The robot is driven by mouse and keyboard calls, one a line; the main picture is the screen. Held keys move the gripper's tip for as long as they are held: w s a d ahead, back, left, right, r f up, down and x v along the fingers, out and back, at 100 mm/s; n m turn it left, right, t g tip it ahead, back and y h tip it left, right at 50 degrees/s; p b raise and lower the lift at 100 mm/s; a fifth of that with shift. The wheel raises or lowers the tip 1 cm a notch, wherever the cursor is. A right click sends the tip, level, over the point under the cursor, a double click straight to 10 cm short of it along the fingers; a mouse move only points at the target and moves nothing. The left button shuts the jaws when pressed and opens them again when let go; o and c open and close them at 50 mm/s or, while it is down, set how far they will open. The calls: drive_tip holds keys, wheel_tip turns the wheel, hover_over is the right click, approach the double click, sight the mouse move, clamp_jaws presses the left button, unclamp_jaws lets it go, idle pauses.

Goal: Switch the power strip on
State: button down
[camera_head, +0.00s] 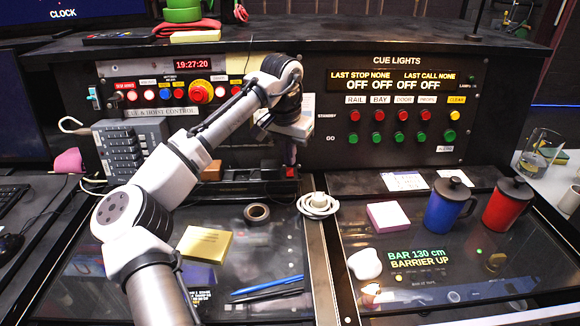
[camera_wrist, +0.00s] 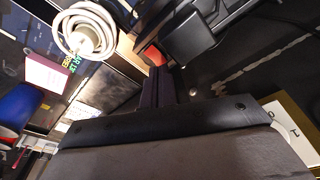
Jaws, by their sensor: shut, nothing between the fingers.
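The power strip (camera_head: 238,187) is a black bar lying at the back of the desk, below the control panel. Its red rocker switch (camera_head: 291,171) is at its right end, and it also shows in the wrist view (camera_wrist: 152,54). My gripper (camera_head: 290,158) is shut and empty, pointing down just above the switch. In the wrist view its dark fingers (camera_wrist: 159,78) end close to the red switch; I cannot tell whether they touch. The black strip body or a plug on it (camera_wrist: 195,38) lies beside the fingers. The switch's on or off position cannot be told.
A coiled white cable (camera_head: 318,205) lies right of the strip. A tape roll (camera_head: 257,213), yellow pad (camera_head: 205,244), pink pad (camera_head: 388,217), blue mug (camera_head: 449,204) and red mug (camera_head: 508,205) stand on the glass desk. The button panel (camera_head: 395,110) rises behind.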

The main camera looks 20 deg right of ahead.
sight(289, 170)
drive_tip(key=shift+r+p, duration=2.15)
drive_tip(key=shift+r, duration=0.35)
drive_tip(key=shift+f, duration=0.1)
